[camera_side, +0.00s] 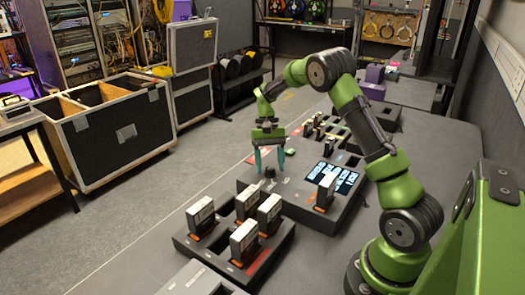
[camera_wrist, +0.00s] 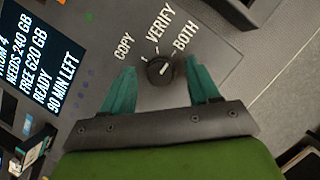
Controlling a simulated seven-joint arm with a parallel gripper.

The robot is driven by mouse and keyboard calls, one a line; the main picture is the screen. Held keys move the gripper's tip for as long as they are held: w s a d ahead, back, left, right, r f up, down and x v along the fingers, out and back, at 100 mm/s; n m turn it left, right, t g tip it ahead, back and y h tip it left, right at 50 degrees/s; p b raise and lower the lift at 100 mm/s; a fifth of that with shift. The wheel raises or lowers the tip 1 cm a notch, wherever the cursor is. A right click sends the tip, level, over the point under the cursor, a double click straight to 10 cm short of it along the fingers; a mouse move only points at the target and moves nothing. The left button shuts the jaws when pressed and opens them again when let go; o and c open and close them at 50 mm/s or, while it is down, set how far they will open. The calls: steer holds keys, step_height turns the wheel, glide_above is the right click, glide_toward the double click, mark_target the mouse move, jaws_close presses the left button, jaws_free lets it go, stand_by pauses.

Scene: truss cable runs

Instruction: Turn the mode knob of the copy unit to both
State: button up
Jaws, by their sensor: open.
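The copy unit (camera_side: 310,212) is a dark grey panel with a lit screen (camera_wrist: 35,60), which reads "READY" and "90 MIN LEFT" among other lines. Its black round mode knob (camera_wrist: 160,70) shows in the wrist view below the printed words COPY, VERIFY and BOTH (camera_wrist: 185,36). A short light mark on the knob slants up and right, roughly toward BOTH. The knob also shows in the side view (camera_side: 269,172). My gripper (camera_side: 269,163) points down over it. Its teal fingers stand on either side of the knob, with visible gaps, in the wrist view (camera_wrist: 163,78).
A dock with several upright drives (camera_side: 243,240) stands in front of the copy unit. One drive (camera_side: 325,191) stands on the unit beside the screen. More slotted units (camera_side: 325,130) lie behind. Floor is open to the left, with a large flight case (camera_side: 110,130) beyond.

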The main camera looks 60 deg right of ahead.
steer(key=v, duration=1.6)
steer(key=shift+r, duration=0.4)
steer(key=shift+w, duration=0.15)
steer(key=s+a+r+n+t+h, duration=0.1)
steer(key=s+a+n+t, duration=0.4)
steer(key=s+a, duration=1.6)
steer(key=a+r+t, duration=0.1)
steer(key=a+t, duration=0.1)
steer(key=t, duration=0.3)
steer(key=shift+a, duration=0.4)
